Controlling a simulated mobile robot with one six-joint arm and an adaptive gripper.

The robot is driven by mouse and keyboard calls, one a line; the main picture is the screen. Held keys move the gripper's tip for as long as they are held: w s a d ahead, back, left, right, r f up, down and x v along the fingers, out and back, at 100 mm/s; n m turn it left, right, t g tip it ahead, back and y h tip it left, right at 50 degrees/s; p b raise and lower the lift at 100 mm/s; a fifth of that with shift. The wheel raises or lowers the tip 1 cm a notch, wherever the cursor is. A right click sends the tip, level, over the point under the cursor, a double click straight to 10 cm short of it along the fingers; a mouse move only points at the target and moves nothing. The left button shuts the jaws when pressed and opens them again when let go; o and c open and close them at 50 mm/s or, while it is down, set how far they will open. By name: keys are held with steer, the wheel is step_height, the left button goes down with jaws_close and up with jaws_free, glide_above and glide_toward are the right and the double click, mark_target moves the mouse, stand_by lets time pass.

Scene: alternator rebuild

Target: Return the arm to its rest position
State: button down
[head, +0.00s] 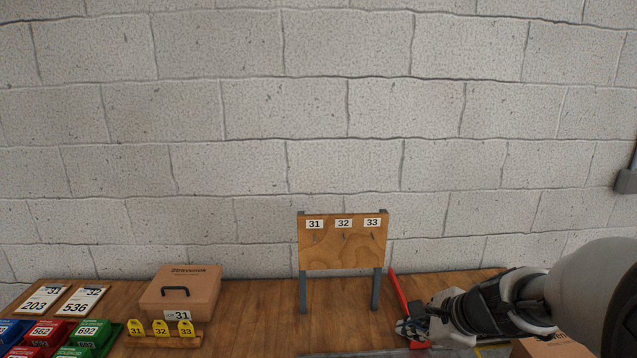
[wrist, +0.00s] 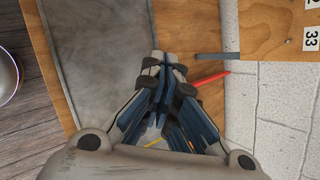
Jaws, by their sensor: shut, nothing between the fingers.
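My gripper (wrist: 165,62) is shut and empty in the wrist view, its fingertips together above a grey mat (wrist: 95,50) on the wooden bench. In the head view my gripper (head: 402,328) is at the lower right, at the end of my arm, beside a red bar-like object (head: 398,292). The red object also shows in the wrist view (wrist: 208,79), just right of the fingers. Whether the fingers touch anything below is not clear.
A wooden board on posts (head: 342,245), labelled 31, 32 and 33, stands left of my gripper. A box (head: 180,293), yellow tags (head: 160,329), number cards (head: 81,301) and coloured bins (head: 88,335) lie further left. A cardboard box (head: 550,347) is under my arm. A block wall (head: 300,110) is behind.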

steer(key=s+a+r+n+g, duration=0.1)
steer(key=s+a+r+n, duration=0.1)
steer(key=s+a+n, duration=0.3)
steer(key=s+a+r+n+g, duration=0.1)
steer(key=s+a+r+n, duration=0.15)
steer(key=s+n, duration=0.4)
steer(key=s+d+n+h+b, duration=0.1)
steer(key=s+d+n+h, duration=0.1)
steer(key=s+n, duration=0.7)
steer(key=s+h, duration=0.1)
steer(key=s, duration=0.4)
steer(key=shift+s+d+h, duration=0.2)
steer(key=shift+s+h, duration=0.2)
steer(key=shift+d+n, duration=0.1)
steer(key=shift+n, duration=0.15)
